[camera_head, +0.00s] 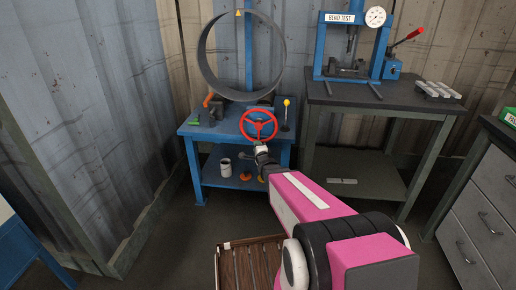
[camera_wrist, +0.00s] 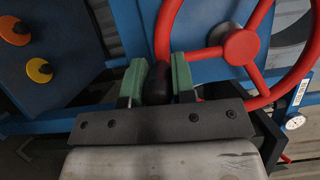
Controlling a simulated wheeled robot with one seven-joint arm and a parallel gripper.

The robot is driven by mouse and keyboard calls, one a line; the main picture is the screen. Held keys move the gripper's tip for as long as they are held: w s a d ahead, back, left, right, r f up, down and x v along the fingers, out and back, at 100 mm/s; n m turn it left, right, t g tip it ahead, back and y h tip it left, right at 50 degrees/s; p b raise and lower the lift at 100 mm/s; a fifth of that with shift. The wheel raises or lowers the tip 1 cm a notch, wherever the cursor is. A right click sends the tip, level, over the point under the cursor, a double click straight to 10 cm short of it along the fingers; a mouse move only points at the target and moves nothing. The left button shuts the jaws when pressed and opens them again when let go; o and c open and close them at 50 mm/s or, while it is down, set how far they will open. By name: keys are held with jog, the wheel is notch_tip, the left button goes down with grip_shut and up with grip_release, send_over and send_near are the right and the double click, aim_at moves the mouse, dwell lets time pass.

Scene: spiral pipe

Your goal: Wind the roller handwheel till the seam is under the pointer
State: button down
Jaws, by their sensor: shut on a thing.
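The red handwheel (camera_head: 247,117) is on the front of the blue roller bench (camera_head: 232,131). In the wrist view its red rim and spokes (camera_wrist: 240,46) fill the upper right. My gripper (camera_wrist: 158,80) has green fingertips on both sides of the wheel's black handle knob (camera_wrist: 157,92) and is shut on it. In the head view my gripper (camera_head: 262,149) is at the wheel's lower rim. A large grey steel ring (camera_head: 204,62) stands upright above the bench. A small yellow-orange pointer (camera_head: 239,13) is at its top. I cannot make out the seam on the ring.
A lever with a yellow knob (camera_head: 286,102) stands right of the wheel. A white mug (camera_head: 225,167) is on the lower shelf. A bend-test press (camera_head: 350,50) stands on the right-hand table.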

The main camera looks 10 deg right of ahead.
jog(key=shift+f, duration=0.15)
jog(key=c, duration=1)
grip_release()
jog(key=shift+w+a, duration=0.1)
jog(key=shift+o, duration=0.2)
jog(key=shift+s, duration=0.4)
jog(key=s, duration=1)
jog(key=shift+d, duration=0.45)
